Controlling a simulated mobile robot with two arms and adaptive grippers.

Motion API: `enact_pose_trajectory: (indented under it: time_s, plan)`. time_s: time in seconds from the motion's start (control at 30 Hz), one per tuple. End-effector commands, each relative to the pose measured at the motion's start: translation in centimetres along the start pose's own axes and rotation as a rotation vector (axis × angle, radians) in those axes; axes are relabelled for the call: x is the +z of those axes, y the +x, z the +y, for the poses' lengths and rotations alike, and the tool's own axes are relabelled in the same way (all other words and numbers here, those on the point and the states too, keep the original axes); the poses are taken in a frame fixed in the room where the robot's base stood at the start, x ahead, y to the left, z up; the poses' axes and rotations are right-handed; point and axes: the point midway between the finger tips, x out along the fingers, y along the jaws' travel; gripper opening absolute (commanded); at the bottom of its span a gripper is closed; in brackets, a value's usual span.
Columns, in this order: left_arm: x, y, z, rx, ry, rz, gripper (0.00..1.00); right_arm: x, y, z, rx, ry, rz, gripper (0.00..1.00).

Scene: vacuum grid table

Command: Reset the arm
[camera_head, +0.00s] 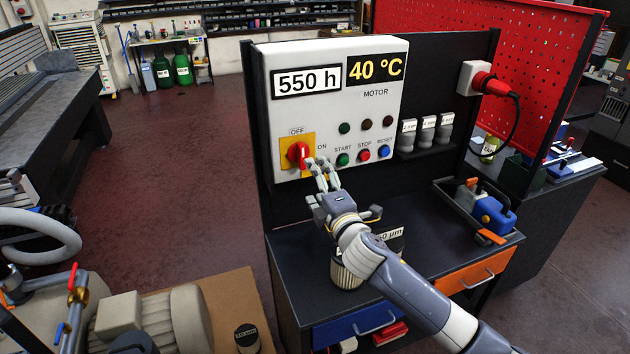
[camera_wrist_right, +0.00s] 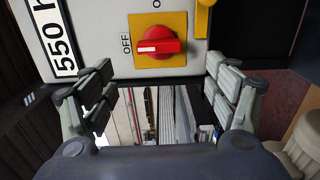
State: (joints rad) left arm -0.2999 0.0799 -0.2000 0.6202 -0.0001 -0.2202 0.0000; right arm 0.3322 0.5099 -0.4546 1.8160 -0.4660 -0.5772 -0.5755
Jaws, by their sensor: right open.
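The white control panel (camera_head: 330,110) stands upright on the dark workbench, with a red rotary switch (camera_head: 299,154) on a yellow plate at its lower left. In the right wrist view the red switch (camera_wrist_right: 155,46) shows in full, its grip bar in line with the OFF label. My right gripper (camera_head: 324,165) is just right of and below the switch in the head view. In the wrist view its fingers (camera_wrist_right: 160,92) are spread apart with nothing between them, and the switch lies beyond them, apparently untouched. My left gripper is out of view.
START, STOP and RESET buttons (camera_head: 364,155) are right of the switch. Below my right arm, a ribbed filter cylinder (camera_head: 346,275) stands on the bench (camera_head: 300,275). Open floor (camera_head: 180,180) is to the left.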

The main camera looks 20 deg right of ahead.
Motion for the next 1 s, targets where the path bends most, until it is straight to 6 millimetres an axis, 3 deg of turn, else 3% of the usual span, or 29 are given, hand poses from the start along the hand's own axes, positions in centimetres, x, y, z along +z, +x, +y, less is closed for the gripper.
enact_pose_trajectory:
  time_s: [0.23, 0.37, 0.47, 0.6, 0.7, 0.83, 1.0]
  plan:
    - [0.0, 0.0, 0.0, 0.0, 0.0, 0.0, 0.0, -0.1, -0.6, -0.9, -0.023, 0.037, -0.009, 0.8]
    - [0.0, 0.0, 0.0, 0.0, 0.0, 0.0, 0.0, -0.5, -3.5, -4.8, -0.131, 0.202, -0.063, 0.8]
    - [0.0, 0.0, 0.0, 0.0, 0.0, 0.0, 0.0, -0.7, -7.8, -9.3, -0.272, 0.407, -0.148, 0.8]
    - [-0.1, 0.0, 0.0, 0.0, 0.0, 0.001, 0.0, -1.2, -15.6, -15.5, -0.494, 0.695, -0.31, 0.8]
    - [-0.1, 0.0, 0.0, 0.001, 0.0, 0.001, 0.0, -1.6, -21.3, -18.6, -0.636, 0.864, -0.434, 0.8]
    - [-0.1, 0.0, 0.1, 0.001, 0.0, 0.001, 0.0, -2.2, -27.5, -21.1, -0.776, 1.011, -0.571, 0.8]
    - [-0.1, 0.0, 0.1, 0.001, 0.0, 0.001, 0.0, -3.0, -33.9, -22.6, -0.91, 1.14, -0.719, 0.8]
